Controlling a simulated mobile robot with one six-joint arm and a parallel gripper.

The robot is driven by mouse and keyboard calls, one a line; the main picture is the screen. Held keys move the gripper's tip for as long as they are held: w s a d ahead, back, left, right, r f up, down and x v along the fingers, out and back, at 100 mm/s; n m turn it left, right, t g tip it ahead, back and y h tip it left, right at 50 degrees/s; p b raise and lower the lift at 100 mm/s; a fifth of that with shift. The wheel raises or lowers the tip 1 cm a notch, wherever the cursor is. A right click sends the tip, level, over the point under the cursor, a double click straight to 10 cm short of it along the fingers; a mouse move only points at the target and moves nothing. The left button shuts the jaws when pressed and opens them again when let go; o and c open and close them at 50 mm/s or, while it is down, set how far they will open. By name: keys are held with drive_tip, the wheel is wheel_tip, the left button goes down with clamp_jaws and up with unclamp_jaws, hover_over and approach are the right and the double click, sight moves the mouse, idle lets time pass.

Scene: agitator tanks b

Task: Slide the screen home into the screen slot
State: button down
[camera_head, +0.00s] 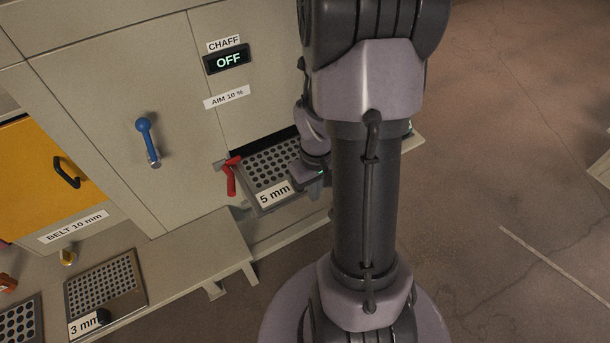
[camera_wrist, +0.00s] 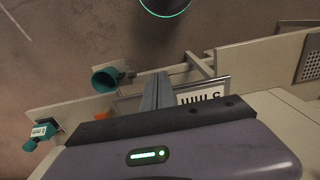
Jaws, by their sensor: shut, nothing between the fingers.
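The perforated screen (camera_head: 270,165) labelled "5 mm" sits in the dark slot in the cabinet front, with its front part and label sticking out. Its label also shows upside down in the wrist view (camera_wrist: 203,96). A red lever (camera_head: 231,177) hangs at the left side of the slot. My gripper (camera_head: 316,190) is shut and empty, at the right of the screen's front edge. Its fingers also show in the wrist view (camera_wrist: 155,90), beside the label. I cannot tell whether they touch the screen. My arm hides the slot's right side.
A blue lever (camera_head: 147,140) and a "CHAFF OFF" display (camera_head: 228,60) are on the cabinet. A "3 mm" screen (camera_head: 105,285) lies on the bench at lower left, beside another screen (camera_head: 18,325). A yellow door (camera_head: 45,165) is at left. Floor at right is mostly clear.

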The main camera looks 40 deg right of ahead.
drive_tip(key=w+f, duration=0.2)
drive_tip(key=f, duration=0.1)
drive_tip(key=w+f, duration=0.1)
drive_tip(key=shift+d+f, duration=0.3)
drive_tip(key=shift+f, duration=0.1)
drive_tip(key=shift+w+d, duration=0.1)
drive_tip(key=shift+w, duration=0.35)
drive_tip(key=shift+w, duration=0.1)
